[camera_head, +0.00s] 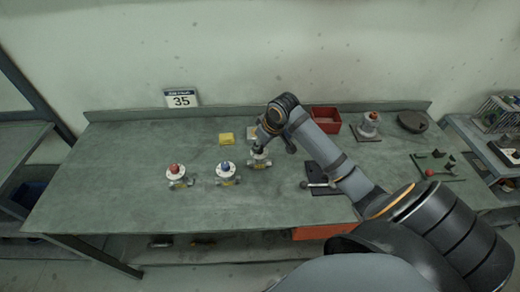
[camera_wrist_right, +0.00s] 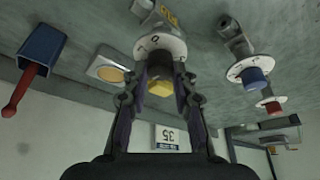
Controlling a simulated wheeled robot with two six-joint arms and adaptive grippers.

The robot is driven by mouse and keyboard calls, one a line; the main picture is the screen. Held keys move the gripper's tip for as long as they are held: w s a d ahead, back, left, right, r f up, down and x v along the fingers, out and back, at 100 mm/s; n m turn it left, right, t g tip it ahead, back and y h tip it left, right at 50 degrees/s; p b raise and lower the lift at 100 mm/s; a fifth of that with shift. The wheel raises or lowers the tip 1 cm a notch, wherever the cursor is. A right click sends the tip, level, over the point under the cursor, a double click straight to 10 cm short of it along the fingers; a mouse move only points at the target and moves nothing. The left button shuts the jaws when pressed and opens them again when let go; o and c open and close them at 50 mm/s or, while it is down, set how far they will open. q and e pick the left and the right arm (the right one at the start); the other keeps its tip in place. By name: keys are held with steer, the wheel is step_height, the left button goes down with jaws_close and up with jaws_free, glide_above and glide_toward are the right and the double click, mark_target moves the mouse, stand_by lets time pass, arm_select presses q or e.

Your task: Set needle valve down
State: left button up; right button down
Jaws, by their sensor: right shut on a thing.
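My right gripper (camera_head: 259,143) is shut on the yellow knob of a valve with a white dial (camera_head: 259,161), which I take for the needle valve. In the right wrist view both fingers of the gripper (camera_wrist_right: 160,85) flank the yellow knob (camera_wrist_right: 159,87), with the white dial (camera_wrist_right: 160,46) beyond it. The valve is upright at the bench top; whether its base touches the bench I cannot tell. A blue-knobbed valve (camera_head: 226,174) stands just left of it, and a red-knobbed valve (camera_head: 175,176) farther left. My left gripper is not in view.
To the right are a dark plate with a handle (camera_head: 318,182), a red bin (camera_head: 326,119) and a grey fitting (camera_head: 369,124). The green bench top (camera_head: 110,175) is clear at the left and front.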

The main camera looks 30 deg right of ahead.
steer(key=shift+r, duration=0.7)
steer(key=s+a+r+b, duration=0.5)
steer(key=s+a+r, duration=0.1)
steer(key=s+r, duration=0.5)
steer(key=shift+s+a+r, duration=0.2)
steer(key=shift+s+a, duration=0.15)
steer(key=shift+s, duration=0.3)
